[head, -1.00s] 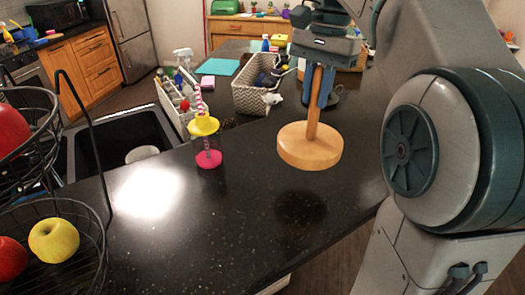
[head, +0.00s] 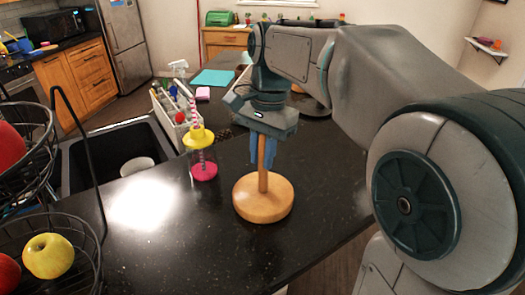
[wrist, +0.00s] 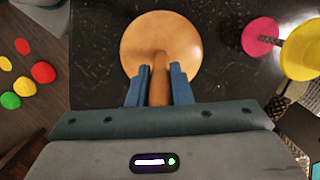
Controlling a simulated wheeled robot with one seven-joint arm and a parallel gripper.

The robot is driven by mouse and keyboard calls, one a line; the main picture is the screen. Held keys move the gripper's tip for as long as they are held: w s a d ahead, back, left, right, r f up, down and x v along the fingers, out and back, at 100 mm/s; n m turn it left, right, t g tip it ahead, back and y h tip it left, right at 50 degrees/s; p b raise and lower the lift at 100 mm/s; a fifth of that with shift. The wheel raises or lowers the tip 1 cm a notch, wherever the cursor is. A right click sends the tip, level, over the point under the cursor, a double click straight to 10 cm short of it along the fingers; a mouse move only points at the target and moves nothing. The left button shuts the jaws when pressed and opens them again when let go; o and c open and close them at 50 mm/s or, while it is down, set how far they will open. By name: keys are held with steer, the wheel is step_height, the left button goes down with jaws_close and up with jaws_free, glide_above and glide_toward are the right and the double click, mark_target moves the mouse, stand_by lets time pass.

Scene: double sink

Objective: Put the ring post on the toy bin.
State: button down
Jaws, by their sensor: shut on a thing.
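The ring post (head: 263,198) is a wooden rod on a round wooden base. My gripper (head: 262,160) is shut on its rod, with the base hanging down and roughly level. The base is over the dark counter; I cannot tell whether it touches it. In the wrist view the ring post (wrist: 160,40) sits between the blue fingers of my gripper (wrist: 158,88). The toy bin seems to be the woven zigzag basket; my arm and gripper hide most or all of it in the head view. A patterned edge, likely the toy bin (wrist: 290,135), shows at the right of the wrist view.
A tumbler with a yellow lid and pink base (head: 202,152) stands left of the ring post. A white caddy of bottles (head: 178,105) stands behind it, by the sink (head: 75,155). A wire fruit rack (head: 60,215) is at the left. The front counter is clear.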

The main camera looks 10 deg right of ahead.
steer(key=c, duration=1.7)
jaws_free()
steer(key=shift+f, duration=0.15)
steer(key=o, duration=0.4)
step_height(320, 180, up, 12)
steer(key=w+d, duration=0.1)
steer(key=shift+w+f, duration=0.15)
steer(key=shift+f, duration=0.05)
steer(key=shift+o, duration=0.5)
steer(key=shift+d+r, duration=0.1)
steer(key=shift+r, duration=0.25)
